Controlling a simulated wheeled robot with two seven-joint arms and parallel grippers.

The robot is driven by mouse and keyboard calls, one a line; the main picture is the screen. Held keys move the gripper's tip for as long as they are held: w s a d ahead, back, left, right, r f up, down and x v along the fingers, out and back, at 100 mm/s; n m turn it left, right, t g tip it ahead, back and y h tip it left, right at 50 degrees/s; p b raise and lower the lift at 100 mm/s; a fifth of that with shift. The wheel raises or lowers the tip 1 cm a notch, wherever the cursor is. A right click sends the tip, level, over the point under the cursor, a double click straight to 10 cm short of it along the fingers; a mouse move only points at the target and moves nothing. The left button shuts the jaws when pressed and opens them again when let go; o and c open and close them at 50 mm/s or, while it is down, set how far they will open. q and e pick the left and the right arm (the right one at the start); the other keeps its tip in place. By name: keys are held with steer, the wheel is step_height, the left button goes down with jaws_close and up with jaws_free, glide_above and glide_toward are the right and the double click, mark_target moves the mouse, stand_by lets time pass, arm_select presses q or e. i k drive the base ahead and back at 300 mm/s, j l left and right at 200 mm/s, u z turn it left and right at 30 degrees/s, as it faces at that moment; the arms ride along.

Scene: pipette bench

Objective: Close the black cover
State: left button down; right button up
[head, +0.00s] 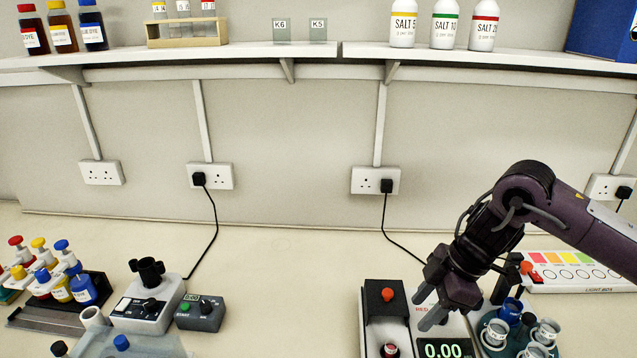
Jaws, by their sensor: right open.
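In front of the cover, a red-capped vial (390,351) stands exposed in a dark recess. The meter's display (444,349) reads 0.00. My right gripper (424,311) is open and empty, just right of the cover and above the meter, pointing down and left. It partly hides the meter's red lettering. My left gripper is out of view.
At the left are dye bottles (82,290), a mixer (147,303) and a timer (200,313). The middle of the bench is clear. A shelf (190,58) runs above.

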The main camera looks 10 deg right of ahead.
mark_target(382, 297)
steer(key=k, duration=1.5)
